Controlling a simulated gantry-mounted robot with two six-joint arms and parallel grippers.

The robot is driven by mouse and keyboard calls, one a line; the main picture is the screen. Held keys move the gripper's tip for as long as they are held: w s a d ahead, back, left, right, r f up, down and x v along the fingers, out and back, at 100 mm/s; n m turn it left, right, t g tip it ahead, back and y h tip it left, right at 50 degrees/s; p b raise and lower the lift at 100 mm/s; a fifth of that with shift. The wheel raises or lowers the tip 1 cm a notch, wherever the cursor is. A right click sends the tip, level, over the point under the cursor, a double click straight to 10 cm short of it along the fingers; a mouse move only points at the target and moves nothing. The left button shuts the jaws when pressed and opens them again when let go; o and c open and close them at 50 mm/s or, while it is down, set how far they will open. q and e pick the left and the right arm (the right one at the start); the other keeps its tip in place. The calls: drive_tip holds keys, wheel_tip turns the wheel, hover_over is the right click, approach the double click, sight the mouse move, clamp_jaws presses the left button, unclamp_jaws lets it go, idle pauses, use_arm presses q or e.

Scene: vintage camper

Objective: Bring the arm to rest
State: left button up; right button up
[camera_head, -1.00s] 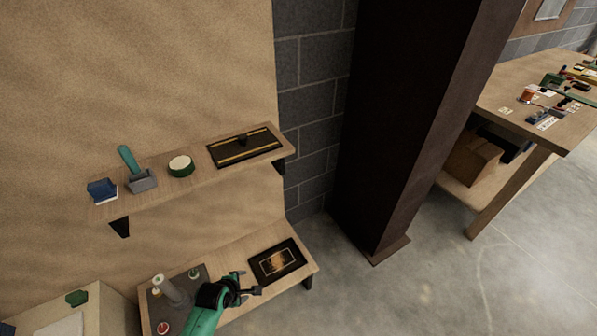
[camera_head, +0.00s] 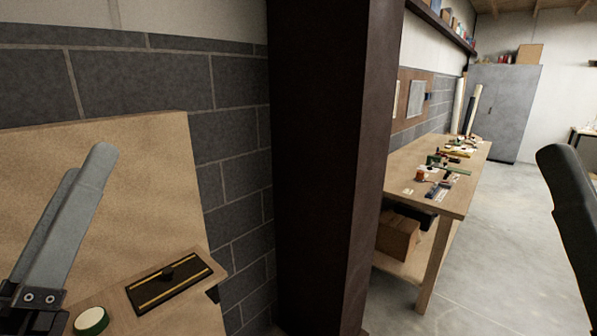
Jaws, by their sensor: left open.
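My left gripper (camera_head: 87,168) is close to the camera at the left of the head view. Its two grey fingers point up and are open, with nothing seen between them. The fingers stand in front of the tan wall panel and partly cover the shelf area.
A wooden shelf (camera_head: 205,315) at the lower left holds a dark tray with gold stripes (camera_head: 170,282) and a green-rimmed round tin (camera_head: 91,320). A dark steel column (camera_head: 330,170) stands mid-view. Behind it are a cluttered workbench (camera_head: 432,200) and a grey cabinet (camera_head: 502,110). The floor at right is clear.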

use_arm(q)
drive_tip(key=s+r+m+t, duration=0.2)
drive_tip(key=s+m, duration=0.3)
drive_tip(key=m, duration=0.1)
wheel_tip(320, 180, up, 39)
drive_tip(key=p, duration=3.8)
drive_tip(key=shift+f+g, duration=0.2)
drive_tip(key=shift+g, duration=0.1)
drive_tip(key=o, duration=0.3)
drive_tip(key=shift+a+f, duration=0.1)
drive_tip(key=shift+f, duration=0.1)
